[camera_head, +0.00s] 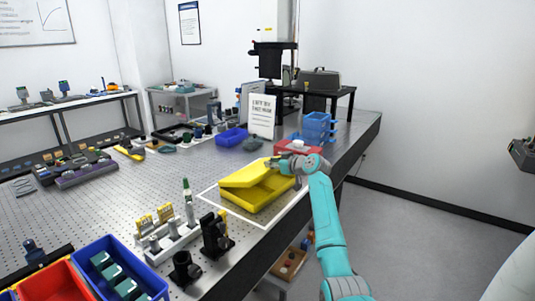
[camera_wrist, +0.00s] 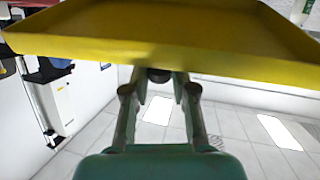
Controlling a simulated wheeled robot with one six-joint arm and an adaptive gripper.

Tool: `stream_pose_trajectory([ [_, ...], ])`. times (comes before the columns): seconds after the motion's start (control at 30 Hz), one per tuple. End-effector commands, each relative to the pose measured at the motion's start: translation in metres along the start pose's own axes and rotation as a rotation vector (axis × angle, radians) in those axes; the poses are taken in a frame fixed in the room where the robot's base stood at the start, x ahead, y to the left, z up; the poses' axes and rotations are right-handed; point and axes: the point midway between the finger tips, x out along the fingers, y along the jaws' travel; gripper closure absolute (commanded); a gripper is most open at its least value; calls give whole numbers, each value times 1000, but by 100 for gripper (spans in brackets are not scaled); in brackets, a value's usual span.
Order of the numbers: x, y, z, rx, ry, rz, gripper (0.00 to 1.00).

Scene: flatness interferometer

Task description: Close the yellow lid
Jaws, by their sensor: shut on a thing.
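The fingertips' exact contact is partly hidden by the lid.
The box stands inside a white outlined area on the perforated table (camera_head: 100,206). A red box (camera_head: 312,150) and blue bins (camera_head: 318,124) stand just behind my gripper. Black mounts (camera_head: 216,238) stand in front. A blue tray (camera_head: 231,137) and white sign (camera_head: 262,115) are farther back.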

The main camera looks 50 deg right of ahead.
Motion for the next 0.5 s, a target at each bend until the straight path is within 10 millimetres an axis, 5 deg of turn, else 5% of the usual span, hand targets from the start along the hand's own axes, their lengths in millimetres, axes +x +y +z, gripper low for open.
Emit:
stream_pose_trajectory([
  [0.5, -7, -5, 69, -3, -17, -3, 100],
])
